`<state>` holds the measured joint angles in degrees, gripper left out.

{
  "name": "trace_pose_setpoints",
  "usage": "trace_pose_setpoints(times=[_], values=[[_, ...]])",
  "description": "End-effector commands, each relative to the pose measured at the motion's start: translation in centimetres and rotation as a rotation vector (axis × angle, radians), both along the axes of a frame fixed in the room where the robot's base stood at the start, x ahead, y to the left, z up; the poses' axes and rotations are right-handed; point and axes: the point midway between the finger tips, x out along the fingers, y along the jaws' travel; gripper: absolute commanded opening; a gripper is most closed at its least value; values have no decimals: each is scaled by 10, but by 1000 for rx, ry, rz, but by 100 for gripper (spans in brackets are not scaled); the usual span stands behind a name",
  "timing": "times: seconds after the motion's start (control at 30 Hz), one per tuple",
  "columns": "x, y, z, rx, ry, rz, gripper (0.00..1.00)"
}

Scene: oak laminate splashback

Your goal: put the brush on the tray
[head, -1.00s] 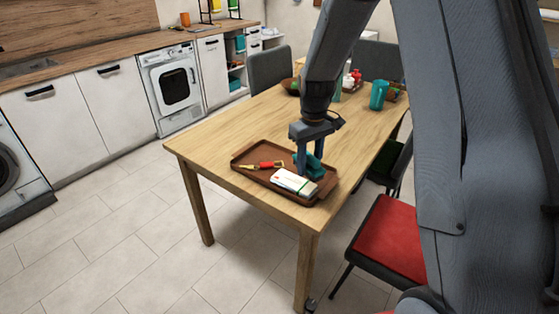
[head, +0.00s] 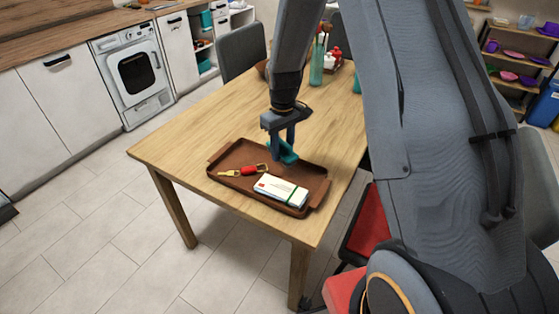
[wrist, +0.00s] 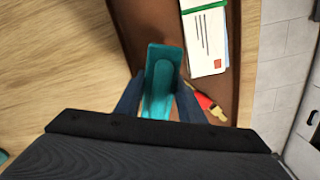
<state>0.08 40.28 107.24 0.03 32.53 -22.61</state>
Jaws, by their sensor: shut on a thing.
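My gripper (head: 283,146) is shut on a teal brush (head: 284,154), its fingers on either side of it. The brush also shows in the wrist view (wrist: 163,70), between the fingers. The brown tray (head: 222,155) lies near the table's front end. The brush is over the tray's back part, beyond the envelopes in the head view. I cannot tell whether it touches the tray's floor. The brush's underside is hidden.
A bundle of white envelopes (head: 279,189) with a green band lies in the tray's front right. A key with a red tag (head: 248,170) lies at its left. A teal bottle (head: 316,67) stands farther back on the wooden table (head: 205,125). The table's left part is clear.

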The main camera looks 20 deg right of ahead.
Motion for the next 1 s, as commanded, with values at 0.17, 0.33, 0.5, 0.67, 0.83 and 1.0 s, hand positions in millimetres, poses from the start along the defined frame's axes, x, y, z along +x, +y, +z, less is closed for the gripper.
trace_pose_setpoints(times=[0.17,0.33,0.5,0.67,0.83,1.0], values=[[0,0,-13,0,0,0,7],[-1,0,-35,0,2,0,7],[0,0,-49,0,-1,0,7],[1,0,-50,0,-2,0,7],[1,0,-51,0,-2,0,7],[0,0,-53,-1,-1,0,52]])
